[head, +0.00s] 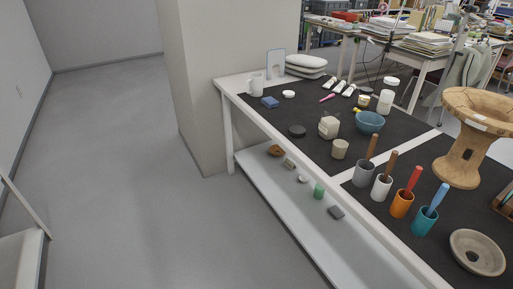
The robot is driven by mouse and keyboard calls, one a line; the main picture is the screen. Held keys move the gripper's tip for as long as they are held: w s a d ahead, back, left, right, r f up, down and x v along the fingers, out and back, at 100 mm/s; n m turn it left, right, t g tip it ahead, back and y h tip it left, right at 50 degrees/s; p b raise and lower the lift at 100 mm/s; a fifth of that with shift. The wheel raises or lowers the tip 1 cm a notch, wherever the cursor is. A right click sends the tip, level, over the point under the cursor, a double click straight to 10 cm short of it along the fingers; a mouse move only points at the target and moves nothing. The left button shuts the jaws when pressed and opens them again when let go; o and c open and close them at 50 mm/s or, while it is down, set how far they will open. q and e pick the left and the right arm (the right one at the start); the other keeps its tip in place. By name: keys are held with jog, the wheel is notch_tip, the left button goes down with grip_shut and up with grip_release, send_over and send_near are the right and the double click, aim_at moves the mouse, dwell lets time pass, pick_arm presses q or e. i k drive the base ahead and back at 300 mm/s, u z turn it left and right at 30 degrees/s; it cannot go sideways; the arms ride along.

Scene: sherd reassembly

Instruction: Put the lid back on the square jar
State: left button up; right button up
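A cream, squarish jar (329,128) stands upright on the dark mat (318,160) in the middle of the long white table. Its top is too small to make out clearly. A dark round disc (297,131) lies flat just left of the jar, apart from it. A small white round disc (288,94) lies farther back on the mat. I cannot tell whether either disc is the jar's lid. Neither of my grippers is in view.
A beige cup (340,149), a blue bowl (369,122) and several handled cups stand near the jar. A wooden stand (464,150) and grey dish (477,252) are at right. Small items lie on the lower shelf (262,176). The floor (130,170) at left is clear.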

aim_at(330, 121)
jog(key=u, duration=0.35)
jog(key=k, duration=0.75)
jog(key=u, duration=0.45)
jog(key=i, duration=1.4)
jog(key=z, duration=1.2)
jog(key=i, duration=1)
jog(key=z, duration=1.1)
